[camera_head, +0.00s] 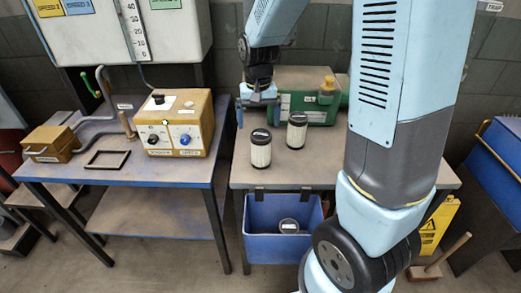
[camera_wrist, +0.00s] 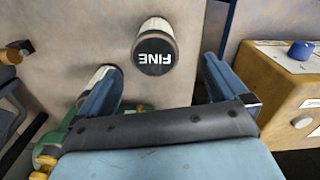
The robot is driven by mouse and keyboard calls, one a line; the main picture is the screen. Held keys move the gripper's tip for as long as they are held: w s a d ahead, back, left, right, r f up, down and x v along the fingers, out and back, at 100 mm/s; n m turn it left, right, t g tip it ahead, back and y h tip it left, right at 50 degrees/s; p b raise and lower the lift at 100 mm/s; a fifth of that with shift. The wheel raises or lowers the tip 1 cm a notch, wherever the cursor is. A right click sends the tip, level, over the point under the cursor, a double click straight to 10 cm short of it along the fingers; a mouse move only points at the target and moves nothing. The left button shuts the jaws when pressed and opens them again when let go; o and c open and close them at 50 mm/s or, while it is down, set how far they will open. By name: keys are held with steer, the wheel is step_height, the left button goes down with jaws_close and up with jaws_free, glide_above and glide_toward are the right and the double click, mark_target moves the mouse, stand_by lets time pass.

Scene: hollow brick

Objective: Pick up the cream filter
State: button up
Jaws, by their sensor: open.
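Two cream filters with black caps stand upright on the right-hand table in the head view: the left, nearer filter (camera_head: 261,152) and the right filter (camera_head: 297,134). In the wrist view, the filter whose black cap reads FINE (camera_wrist: 155,50) shows upside down, beyond and between the open fingers. A pale rounded shape beside the left finger in that view may be the other filter, mostly hidden. My gripper (camera_head: 259,112) is open and empty, pointing down above the table behind the left filter. It also shows in the wrist view (camera_wrist: 160,75).
A green machine (camera_head: 300,108) stands at the table's back, close to my gripper. A blue bin (camera_head: 262,247) hangs at the front, with a dark-lidded container (camera_head: 289,226) inside. A yellow control box (camera_head: 173,121) stands on the left table, across a gap.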

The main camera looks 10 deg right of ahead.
mark_target(261, 134)
steer(key=shift+d+f, duration=0.2)
steer(key=shift+f, duration=1.7)
steer(key=shift+d+f, duration=0.2)
steer(key=shift+f, duration=1.65)
steer(key=c, duration=1.6)
steer(key=shift+w+r, duration=0.1)
